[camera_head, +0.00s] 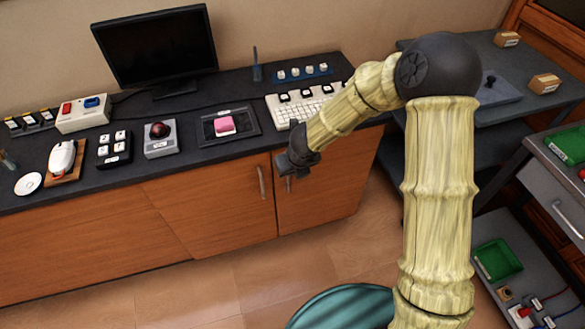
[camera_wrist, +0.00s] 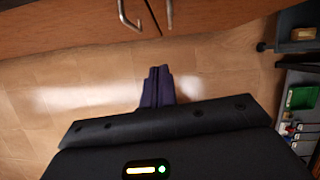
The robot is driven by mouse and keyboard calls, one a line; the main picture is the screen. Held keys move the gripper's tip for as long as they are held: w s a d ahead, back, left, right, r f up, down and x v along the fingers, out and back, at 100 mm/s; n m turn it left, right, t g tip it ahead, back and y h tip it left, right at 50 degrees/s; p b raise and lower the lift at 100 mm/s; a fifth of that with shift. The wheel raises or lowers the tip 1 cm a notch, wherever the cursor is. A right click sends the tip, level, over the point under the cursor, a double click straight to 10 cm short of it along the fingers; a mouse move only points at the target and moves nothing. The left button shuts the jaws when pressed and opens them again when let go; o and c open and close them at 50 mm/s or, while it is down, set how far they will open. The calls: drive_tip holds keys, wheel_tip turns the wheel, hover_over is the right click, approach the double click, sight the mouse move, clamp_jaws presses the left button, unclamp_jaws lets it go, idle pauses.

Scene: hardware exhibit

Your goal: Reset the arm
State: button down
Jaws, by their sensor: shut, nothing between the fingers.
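My arm rises at the right of the head view, bends at a dark elbow and reaches down to the left. My gripper (camera_head: 287,168) is in front of the cabinet doors, just below the counter's front edge. In the wrist view my gripper (camera_wrist: 158,73) shows its two dark fingers together, with nothing between them. It points toward the wooden floor and the lower part of the cabinet. From the head view I cannot tell whether it touches the cabinet.
The dark counter (camera_head: 220,150) holds a monitor (camera_head: 157,45), a keyboard (camera_head: 300,105), a red-ball device (camera_head: 160,138) and a pink block (camera_head: 224,125). Metal door handles (camera_head: 262,182) stick out nearby. A cart with green trays (camera_head: 497,259) stands at right. Floor (camera_head: 250,280) is open in front.

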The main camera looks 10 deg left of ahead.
drive_tip(key=d+r+n+t+p, duration=0.1)
drive_tip(key=d+r+n+p, duration=0.5)
drive_tip(key=d+r+n, duration=0.65)
drive_tip(key=s+d+r+n+g+h+p, duration=0.2)
drive_tip(key=s+d+r+n+p, duration=0.3)
drive_tip(key=s+d+r+n, duration=0.6)
drive_tip(key=s+d+n, duration=0.3)
drive_tip(key=d+n, duration=0.1)
drive_tip(key=n, duration=0.1)
drive_tip(key=shift+h, duration=0.3)
